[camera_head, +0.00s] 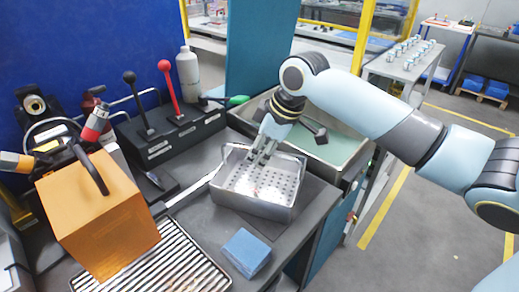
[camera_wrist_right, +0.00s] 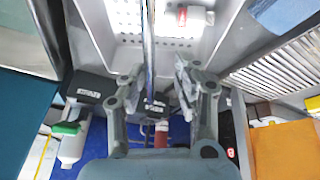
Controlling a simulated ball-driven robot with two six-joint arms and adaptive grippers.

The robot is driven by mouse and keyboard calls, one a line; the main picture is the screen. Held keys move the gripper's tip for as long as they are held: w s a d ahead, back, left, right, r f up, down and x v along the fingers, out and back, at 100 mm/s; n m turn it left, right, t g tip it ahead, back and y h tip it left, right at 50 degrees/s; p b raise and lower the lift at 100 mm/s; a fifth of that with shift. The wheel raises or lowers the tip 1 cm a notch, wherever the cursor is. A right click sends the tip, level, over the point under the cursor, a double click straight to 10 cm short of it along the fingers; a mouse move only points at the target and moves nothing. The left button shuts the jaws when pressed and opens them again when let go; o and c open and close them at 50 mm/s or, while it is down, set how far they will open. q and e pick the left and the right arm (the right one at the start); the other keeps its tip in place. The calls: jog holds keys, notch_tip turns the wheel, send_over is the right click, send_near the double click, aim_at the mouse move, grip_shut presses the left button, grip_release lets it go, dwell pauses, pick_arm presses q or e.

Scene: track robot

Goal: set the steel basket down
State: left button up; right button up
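The grey steel basket (camera_head: 247,199), with a perforated floor, is over the dark workbench near its right side. It looks level; I cannot tell whether its underside touches the bench. My right gripper (camera_head: 263,152) comes down at its back part. In the right wrist view the basket (camera_wrist_right: 112,27) is at the top. My right gripper's two fingers (camera_wrist_right: 157,85) are well apart there, with a thin metal bar (camera_wrist_right: 148,45) between them, seemingly the basket's handle. I see no finger pressed on it. A white and red item (camera_wrist_right: 188,17) shows against the basket floor. My left gripper is out of view.
A blue block (camera_head: 246,251) and a ribbed metal tray (camera_head: 165,262) lie in front of the basket. An orange box (camera_head: 98,215) stands left. A lever box (camera_head: 170,138) is behind. A greenish basin (camera_head: 335,150) is at the right.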

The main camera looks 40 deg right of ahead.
jog(key=shift+r, duration=0.15)
jog(key=v, duration=1.2)
dwell(0.4)
